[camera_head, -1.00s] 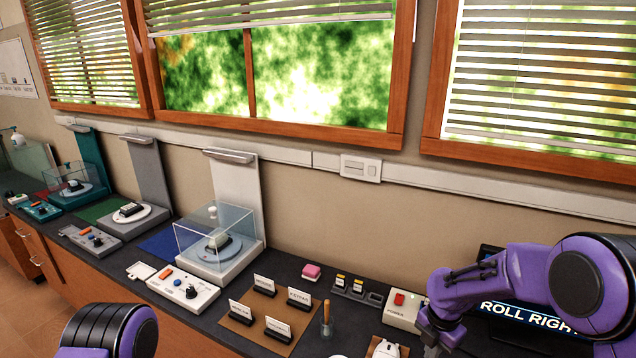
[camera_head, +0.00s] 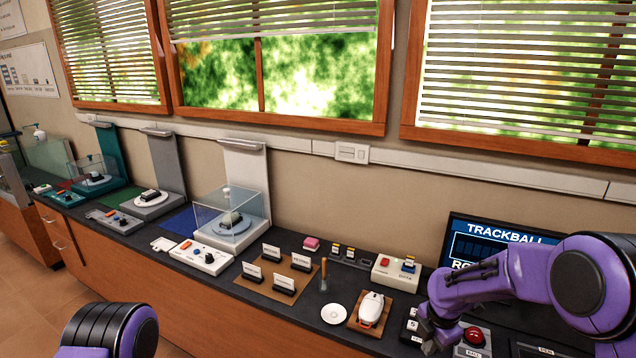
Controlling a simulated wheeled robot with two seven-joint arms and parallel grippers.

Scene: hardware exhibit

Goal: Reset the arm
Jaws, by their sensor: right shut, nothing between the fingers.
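My right arm comes in from the right, purple with dark joints. Its gripper (camera_head: 431,335) points down at the lower right, shut and empty, over the counter beside a device with a red ball (camera_head: 474,336). My left arm (camera_head: 110,330) shows only as a purple and black link at the bottom left; its gripper is out of view.
On the dark counter (camera_head: 318,309) are a white mouse (camera_head: 371,309) on a brown board, a white dish (camera_head: 334,314), label cards (camera_head: 272,252) and a power box (camera_head: 396,271). A clear display case (camera_head: 231,216) stands farther left. A screen (camera_head: 490,240) reads TRACKBALL.

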